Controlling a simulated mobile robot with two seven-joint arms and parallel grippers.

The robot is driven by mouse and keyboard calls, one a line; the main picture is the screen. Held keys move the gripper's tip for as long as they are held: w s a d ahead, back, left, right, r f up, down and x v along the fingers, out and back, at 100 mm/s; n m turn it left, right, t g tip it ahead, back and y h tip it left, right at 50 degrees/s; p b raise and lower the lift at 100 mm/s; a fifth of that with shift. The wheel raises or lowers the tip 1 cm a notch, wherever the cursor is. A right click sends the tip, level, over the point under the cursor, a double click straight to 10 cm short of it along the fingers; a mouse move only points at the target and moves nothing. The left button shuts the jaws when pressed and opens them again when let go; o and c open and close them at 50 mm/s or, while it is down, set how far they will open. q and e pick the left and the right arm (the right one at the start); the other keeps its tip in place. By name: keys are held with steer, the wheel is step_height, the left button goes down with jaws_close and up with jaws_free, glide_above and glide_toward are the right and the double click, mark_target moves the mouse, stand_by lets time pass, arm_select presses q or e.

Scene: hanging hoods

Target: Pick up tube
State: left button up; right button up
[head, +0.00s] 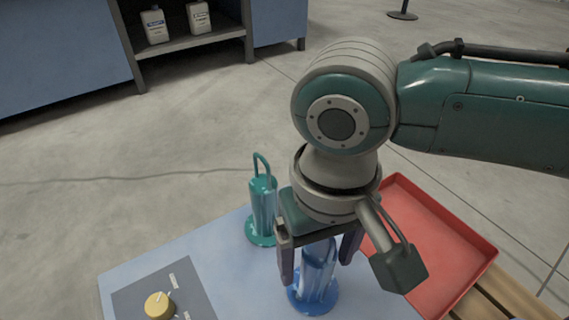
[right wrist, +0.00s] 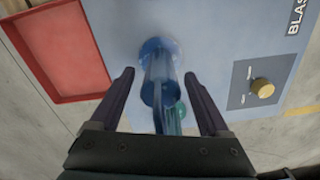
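A blue tube (head: 316,276) with a round base stands on the light-blue panel. A teal tube (head: 262,208) with a loop on top and a round base stands to its left and farther back. My right gripper (head: 318,268) is open above the blue tube, its fingers to either side of the tube's upper part. In the right wrist view the blue tube (right wrist: 157,72) lies between the open fingers, with clear gaps on both sides. The teal tube (right wrist: 178,112) is partly hidden behind it there. My left gripper is not in view.
A red tray (head: 440,240) lies to the right on wooden slats (head: 497,295). A yellow knob (head: 159,305) sits on a dark plate at the panel's front left. A blue cabinet with white bottles (head: 155,24) stands at the back. The floor between is open.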

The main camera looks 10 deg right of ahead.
jaws_close()
stand_by(0.4)
steer(key=shift+r, duration=0.1)
